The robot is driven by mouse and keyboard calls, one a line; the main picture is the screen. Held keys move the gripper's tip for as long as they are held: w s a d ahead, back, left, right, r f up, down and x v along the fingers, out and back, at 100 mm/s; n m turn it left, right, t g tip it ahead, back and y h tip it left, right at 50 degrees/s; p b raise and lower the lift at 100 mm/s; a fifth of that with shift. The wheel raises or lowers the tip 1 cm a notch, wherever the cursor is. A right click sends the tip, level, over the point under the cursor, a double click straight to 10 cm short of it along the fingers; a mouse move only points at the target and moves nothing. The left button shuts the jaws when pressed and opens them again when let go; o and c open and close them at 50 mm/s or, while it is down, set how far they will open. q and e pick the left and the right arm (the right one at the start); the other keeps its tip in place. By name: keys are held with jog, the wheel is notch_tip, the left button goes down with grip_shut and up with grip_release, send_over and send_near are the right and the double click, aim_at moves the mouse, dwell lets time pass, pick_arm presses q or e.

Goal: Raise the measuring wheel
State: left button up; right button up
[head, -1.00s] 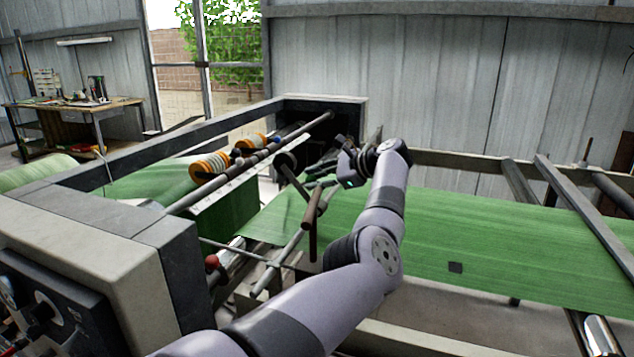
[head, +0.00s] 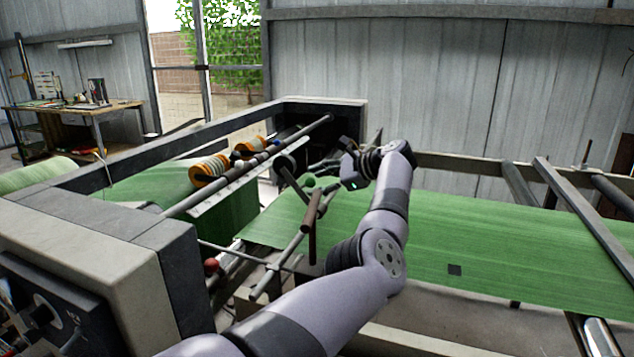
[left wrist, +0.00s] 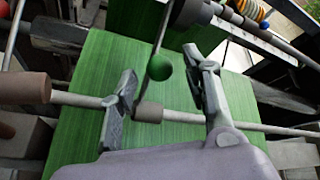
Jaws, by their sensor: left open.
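The measuring wheel (head: 284,160) is a dark disc on a thin arm beside the long roller bar, left of my left gripper. Its dark edge seems to show at the top of the left wrist view (left wrist: 190,12). A green ball knob (left wrist: 159,67) ends a thin rod reaching down from near the wheel. The knob also shows in the head view (head: 310,181). My left gripper (head: 322,168) is open, its fingers (left wrist: 160,60) on either side of the knob with gaps visible. I cannot tell how deep the knob sits between them. My right gripper is out of view.
A crossbar (left wrist: 82,99) with a brown sleeve (head: 312,225) runs close under the fingers. The green web (head: 520,235) spreads below and right. Orange-ringed rollers (head: 208,170) stand left. A grey machine housing (head: 90,250) fills the near left.

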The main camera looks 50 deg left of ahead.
pick_arm(q)
jog(key=v, duration=1.1)
jog(key=shift+r, duration=0.1)
